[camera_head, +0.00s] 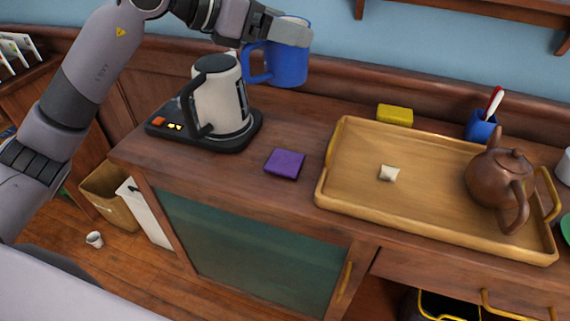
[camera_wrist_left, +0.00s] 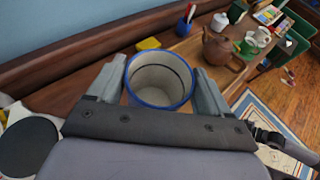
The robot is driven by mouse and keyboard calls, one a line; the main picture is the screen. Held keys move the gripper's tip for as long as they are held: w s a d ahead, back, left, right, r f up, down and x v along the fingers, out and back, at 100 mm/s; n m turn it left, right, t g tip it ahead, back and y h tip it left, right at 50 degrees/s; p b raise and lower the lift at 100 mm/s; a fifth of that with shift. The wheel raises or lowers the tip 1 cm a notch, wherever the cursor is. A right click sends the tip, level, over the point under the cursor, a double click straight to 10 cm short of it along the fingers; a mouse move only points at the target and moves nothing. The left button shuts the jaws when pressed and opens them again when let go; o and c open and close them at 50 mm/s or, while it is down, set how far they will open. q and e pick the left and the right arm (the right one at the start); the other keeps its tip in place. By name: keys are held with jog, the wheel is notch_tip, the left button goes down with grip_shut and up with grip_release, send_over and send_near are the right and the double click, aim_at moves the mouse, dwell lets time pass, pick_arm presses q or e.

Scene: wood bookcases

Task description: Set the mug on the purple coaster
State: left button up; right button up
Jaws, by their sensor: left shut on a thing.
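A blue mug (camera_head: 287,66) is held upright in the air by my left gripper (camera_head: 291,33), which is shut on it near the rim. In the left wrist view the mug (camera_wrist_left: 160,80) shows from above between the two fingers (camera_wrist_left: 159,93), with a pale, empty inside and a blue rim. The purple coaster (camera_head: 285,164) lies flat and bare on the wooden cabinet top, lower in the head view than the mug. The coaster does not show in the left wrist view. My right gripper is not in view.
A white kettle (camera_head: 221,97) on a black base stands left of the coaster. A wooden tray (camera_head: 334,185) with a brown teapot (camera_head: 490,176) and a small pale packet (camera_head: 389,174) lies to the right. A yellow sponge (camera_head: 395,115) and a blue cup (camera_head: 481,128) are behind the tray.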

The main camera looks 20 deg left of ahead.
pick_arm(q)
notch_tip(320, 180, down, 19)
jog(key=shift+f+b, duration=0.1)
jog(key=shift+b, duration=0.25)
jog(key=shift+f, duration=0.15)
jog(key=o, duration=1.2)
jog(key=shift+c, duration=0.2)
jog(key=b+v, duration=0.1)
jog(key=v, duration=1.1)
jog(key=shift+b, duration=0.35)
jog(key=shift+w, duration=0.1)
jog(key=shift+a, duration=0.1)
